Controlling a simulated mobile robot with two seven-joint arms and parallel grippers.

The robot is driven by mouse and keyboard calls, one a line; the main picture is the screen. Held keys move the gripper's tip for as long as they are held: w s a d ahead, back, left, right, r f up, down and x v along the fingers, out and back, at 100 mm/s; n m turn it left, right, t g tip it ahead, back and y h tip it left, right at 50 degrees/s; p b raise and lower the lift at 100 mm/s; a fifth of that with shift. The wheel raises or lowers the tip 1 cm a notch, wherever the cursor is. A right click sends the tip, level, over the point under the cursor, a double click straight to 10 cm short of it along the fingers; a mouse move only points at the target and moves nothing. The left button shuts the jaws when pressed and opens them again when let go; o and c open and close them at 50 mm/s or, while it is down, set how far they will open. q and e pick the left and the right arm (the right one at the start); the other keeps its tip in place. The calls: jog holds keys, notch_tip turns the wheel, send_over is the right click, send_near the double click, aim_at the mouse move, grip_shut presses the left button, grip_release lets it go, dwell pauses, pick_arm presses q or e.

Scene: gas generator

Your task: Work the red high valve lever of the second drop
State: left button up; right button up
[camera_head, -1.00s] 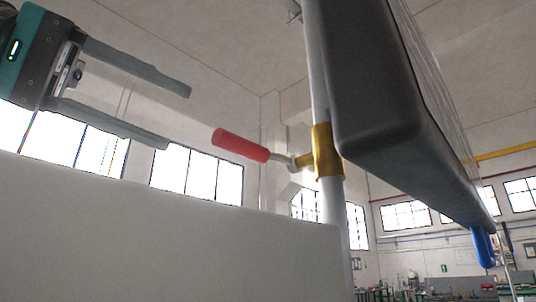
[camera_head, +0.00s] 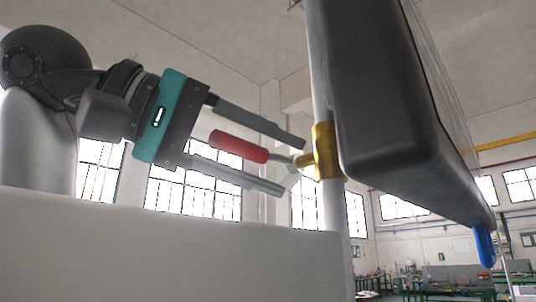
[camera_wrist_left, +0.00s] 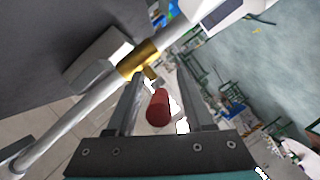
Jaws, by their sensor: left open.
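The red lever (camera_head: 239,146) sticks out to the left from a brass valve (camera_head: 326,151) on an upright white pipe (camera_head: 331,205). My left gripper (camera_head: 293,167) is open, and in the head view its two fingers pass above and below the lever. In the left wrist view the red lever (camera_wrist_left: 158,108) shows end-on between the two fingers (camera_wrist_left: 158,85), with a gap on both sides. The brass valve (camera_wrist_left: 137,60) lies beyond the fingertips there. My right gripper is not in view.
A large dark grey box-like body (camera_head: 390,130) stands close to the right of the pipe. A blue handle-like part (camera_head: 483,246) hangs at its far end. A pale surface (camera_head: 170,245) fills the lower left. Workbenches stand far back.

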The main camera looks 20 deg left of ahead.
pick_arm(q)
jog(key=shift+c, duration=0.3)
grip_shut()
dwell(1.0)
